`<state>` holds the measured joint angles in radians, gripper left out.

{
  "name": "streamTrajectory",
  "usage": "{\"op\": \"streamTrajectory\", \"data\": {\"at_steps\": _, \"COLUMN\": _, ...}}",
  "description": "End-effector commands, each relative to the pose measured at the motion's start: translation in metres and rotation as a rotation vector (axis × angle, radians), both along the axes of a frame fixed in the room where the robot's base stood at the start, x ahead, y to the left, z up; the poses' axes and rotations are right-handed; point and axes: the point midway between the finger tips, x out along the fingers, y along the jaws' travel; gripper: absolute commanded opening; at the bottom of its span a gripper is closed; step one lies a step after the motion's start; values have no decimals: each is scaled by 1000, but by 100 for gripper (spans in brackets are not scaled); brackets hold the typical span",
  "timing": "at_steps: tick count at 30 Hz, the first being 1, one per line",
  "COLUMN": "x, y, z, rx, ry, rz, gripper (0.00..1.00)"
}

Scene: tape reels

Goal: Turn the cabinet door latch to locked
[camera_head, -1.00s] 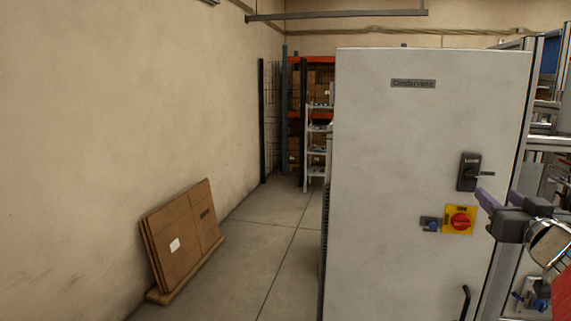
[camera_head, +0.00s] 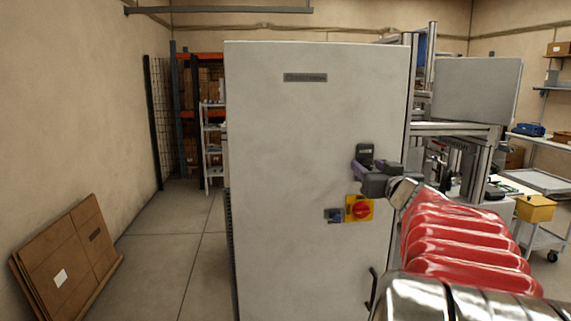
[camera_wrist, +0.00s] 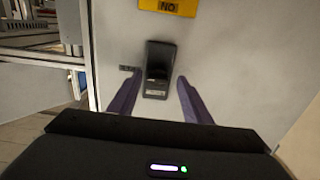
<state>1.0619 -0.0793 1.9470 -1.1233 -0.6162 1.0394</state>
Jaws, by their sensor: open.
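The black latch (camera_head: 366,152) is on the grey cabinet door (camera_head: 290,200), near its right edge. In the wrist view the latch (camera_wrist: 159,66) appears upside down, with a small dark strip beside it on the left. Which way its handle points is unclear. My gripper (camera_head: 364,166) is open, with its purple fingers at the latch, hiding its lower part in the head view. In the wrist view the gripper (camera_wrist: 160,79) has one finger on each side of the latch, apart from it. Whether the tips touch the door is unclear.
A dark door handle (camera_head: 373,288) is lower down. A metal-framed machine (camera_head: 470,130) stands right of the cabinet. Flat cardboard (camera_head: 70,255) leans on the left wall.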

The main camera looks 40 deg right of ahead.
Motion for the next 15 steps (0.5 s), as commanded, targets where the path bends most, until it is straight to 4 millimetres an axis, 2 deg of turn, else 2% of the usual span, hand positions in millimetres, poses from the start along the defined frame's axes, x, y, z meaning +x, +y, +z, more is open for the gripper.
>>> {"op": "streamTrajectory", "data": {"at_steps": 11, "x": -6, "y": -9, "z": 0, "rx": 0, "ry": 0, "rz": -18, "gripper": 45}}
{"op": "streamTrajectory", "data": {"at_steps": 15, "x": -7, "y": -10, "z": 0, "rx": 0, "ry": 0, "rz": -19, "gripper": 35}}
